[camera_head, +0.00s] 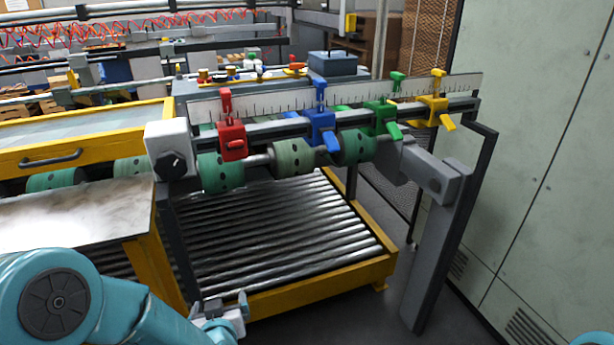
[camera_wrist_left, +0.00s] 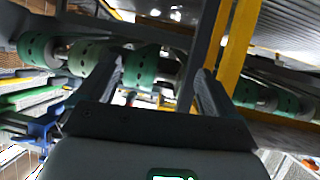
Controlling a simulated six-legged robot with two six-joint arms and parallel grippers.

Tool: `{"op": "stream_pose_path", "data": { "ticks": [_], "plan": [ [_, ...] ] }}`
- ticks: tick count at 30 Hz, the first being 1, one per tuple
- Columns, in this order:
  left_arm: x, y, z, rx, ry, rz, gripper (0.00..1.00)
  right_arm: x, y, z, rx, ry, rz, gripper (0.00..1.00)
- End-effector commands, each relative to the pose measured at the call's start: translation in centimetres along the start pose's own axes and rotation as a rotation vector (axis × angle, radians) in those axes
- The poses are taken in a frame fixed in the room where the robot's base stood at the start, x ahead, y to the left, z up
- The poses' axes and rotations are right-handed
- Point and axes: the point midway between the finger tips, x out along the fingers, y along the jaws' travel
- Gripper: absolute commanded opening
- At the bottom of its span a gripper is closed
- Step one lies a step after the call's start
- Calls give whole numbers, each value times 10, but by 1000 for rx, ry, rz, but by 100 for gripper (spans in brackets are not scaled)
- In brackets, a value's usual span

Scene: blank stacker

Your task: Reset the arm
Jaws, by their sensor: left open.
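My left arm, teal with a dark round joint cap, comes in from the lower left in the head view. Its left gripper (camera_head: 221,304) is low at the bottom, in front of the yellow-framed roller bed (camera_head: 285,235). The gripper is open, with nothing seen between its fingers. In the left wrist view both fingers of the left gripper (camera_wrist_left: 160,70) stand apart, with green rollers (camera_wrist_left: 92,58) beyond them. A small teal part of mine shows in the bottom right corner of the head view. My right gripper is out of view.
Above the roller bed runs a ruler rail (camera_head: 265,102) with red (camera_head: 232,140), blue (camera_head: 322,125), green (camera_head: 382,118) and yellow (camera_head: 436,108) clamps. A grey post (camera_head: 437,245) stands right of it, a cabinet (camera_head: 540,150) beyond. A metal sheet (camera_head: 70,222) lies at left.

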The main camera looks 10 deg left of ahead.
Motion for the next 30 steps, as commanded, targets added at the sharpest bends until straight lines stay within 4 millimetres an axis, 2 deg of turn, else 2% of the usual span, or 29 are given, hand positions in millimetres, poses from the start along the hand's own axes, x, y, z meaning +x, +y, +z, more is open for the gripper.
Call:
{"op": "stream_pose_path", "data": {
  "ticks": [2,4,5,8,9,12,15,18,21,30],
  "plan": [
    [4,-5,12,10,-27,-13,93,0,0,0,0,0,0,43],
    [10,-9,42,40,-89,-25,93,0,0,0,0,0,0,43],
    [13,-9,60,61,-128,-18,93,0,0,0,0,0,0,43],
    [13,4,133,123,-319,80,93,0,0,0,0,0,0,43],
    [7,11,164,136,-413,131,93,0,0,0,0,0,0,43],
    [-21,27,234,151,-654,260,93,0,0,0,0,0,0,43],
    [-58,36,285,159,-877,363,93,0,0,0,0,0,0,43],
    [-92,40,310,173,-1049,436,93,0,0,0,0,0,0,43],
    [-108,39,316,173,-1140,453,93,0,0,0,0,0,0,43],
    [-113,38,318,152,-1171,434,93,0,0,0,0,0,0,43]
  ]
}}
